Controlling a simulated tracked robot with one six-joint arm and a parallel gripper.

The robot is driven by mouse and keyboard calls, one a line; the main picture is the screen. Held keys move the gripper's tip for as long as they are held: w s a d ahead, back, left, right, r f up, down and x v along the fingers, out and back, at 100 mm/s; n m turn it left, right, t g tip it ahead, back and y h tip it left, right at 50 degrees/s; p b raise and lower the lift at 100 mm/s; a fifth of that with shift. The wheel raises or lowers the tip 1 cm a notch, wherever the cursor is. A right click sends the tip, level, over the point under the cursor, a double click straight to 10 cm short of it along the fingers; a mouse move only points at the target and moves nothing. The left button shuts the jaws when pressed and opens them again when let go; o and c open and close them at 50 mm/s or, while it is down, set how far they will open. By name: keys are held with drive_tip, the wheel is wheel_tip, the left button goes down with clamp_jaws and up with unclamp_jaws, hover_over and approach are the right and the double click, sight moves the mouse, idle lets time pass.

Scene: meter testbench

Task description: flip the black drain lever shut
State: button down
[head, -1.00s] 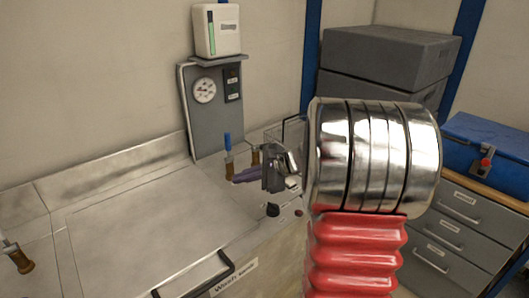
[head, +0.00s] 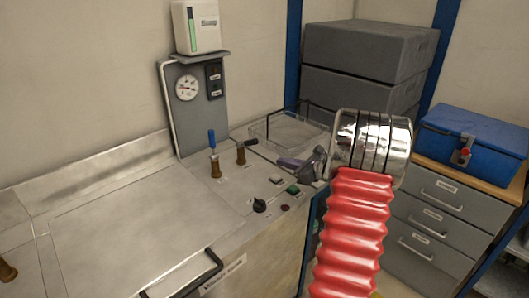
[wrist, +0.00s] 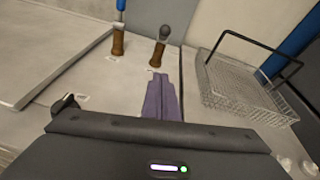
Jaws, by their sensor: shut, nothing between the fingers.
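The black drain lever (head: 250,142) sits on a brass valve body on the bench top, just right of a blue-handled lever (head: 212,139). In the head view its handle lies nearly level, pointing right. In the wrist view the black lever (wrist: 165,34) shows its rounded end above the brass body. My gripper (head: 287,162) is to the right of the lever, apart from it, with its purple fingers together and empty. The fingers also show in the wrist view (wrist: 162,98), pointing toward the lever's valve with a gap between.
A wire basket (head: 285,132) stands behind my gripper. A gauge panel (head: 188,100) rises behind the levers. A black knob (head: 260,205) and small buttons (head: 292,189) lie on the near bench edge. A flat lid (head: 130,225) covers the left.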

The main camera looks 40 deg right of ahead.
sight(247, 143)
drive_tip(key=x, duration=1)
drive_tip(key=shift+w+a+f, duration=0.1)
drive_tip(key=shift+w, duration=0.05)
drive_tip(key=shift+w+a+r, duration=0.1)
drive_tip(key=shift+w+r, duration=0.15)
drive_tip(key=shift+r, duration=0.35)
drive_tip(key=shift+w+a+r, duration=0.1)
drive_tip(key=shift+w+r, duration=0.2)
drive_tip(key=shift+r, duration=0.3)
drive_tip(key=shift+w+a+r, duration=0.1)
drive_tip(key=shift+w+r, duration=0.15)
drive_tip(key=shift+r, duration=0.3)
drive_tip(key=shift+d, duration=0.1)
drive_tip(key=shift+w, duration=0.1)
